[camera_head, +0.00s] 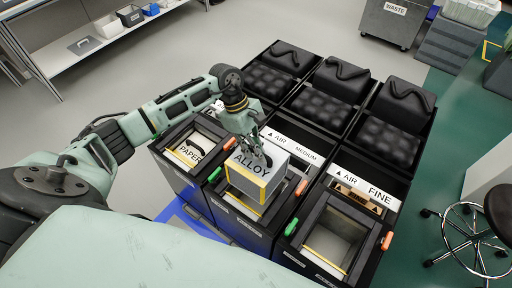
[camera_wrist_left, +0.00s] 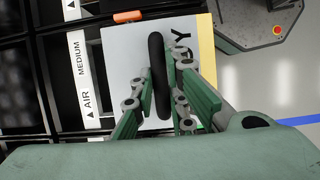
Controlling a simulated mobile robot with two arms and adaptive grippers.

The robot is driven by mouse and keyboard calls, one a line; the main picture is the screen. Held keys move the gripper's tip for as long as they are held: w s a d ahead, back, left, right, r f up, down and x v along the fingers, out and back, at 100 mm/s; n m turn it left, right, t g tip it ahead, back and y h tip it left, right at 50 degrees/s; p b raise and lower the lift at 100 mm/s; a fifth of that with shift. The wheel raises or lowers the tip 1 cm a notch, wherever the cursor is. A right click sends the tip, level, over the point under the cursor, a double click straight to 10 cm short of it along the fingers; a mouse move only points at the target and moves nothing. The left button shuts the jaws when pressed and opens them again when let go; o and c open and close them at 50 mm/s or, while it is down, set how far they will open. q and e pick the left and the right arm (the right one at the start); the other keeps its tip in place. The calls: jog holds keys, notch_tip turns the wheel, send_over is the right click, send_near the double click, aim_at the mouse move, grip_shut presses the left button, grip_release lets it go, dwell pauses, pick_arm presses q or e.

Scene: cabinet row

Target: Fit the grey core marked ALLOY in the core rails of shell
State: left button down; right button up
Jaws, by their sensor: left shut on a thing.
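The grey core marked ALLOY (camera_head: 252,177) is a box with a white top and a yellow edge stripe. It is at the front opening of the middle shell (camera_head: 240,225), its top above the shell rim; how deep it sits I cannot tell. My left gripper (camera_head: 258,153) is on its top, shut on its black handle. In the left wrist view the handle (camera_wrist_left: 156,60) lies between the fingers (camera_wrist_left: 160,92), and the core's top (camera_wrist_left: 125,55) shows below. The core rails are hidden. My right gripper is not in view.
The left shell holds a PAPER core (camera_head: 187,153). The right shell has an empty front opening (camera_head: 335,243) and a FINE label (camera_head: 380,195). Orange (camera_head: 301,187) and green (camera_head: 214,175) tabs stand on the middle shell's rim. Black padded covers (camera_head: 328,95) lie behind. A stool (camera_head: 470,225) stands right.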

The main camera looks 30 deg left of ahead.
aim_at(256, 158)
pick_arm(q)
notch_tip(256, 158, down, 2)
jog(key=shift+f+b, duration=0.15)
jog(key=shift+b, duration=0.4)
jog(key=shift+f+b, duration=0.65)
jog(key=shift+f, duration=0.65)
jog(key=shift+b, duration=0.6)
jog(key=shift+b, duration=0.35)
dwell(0.7)
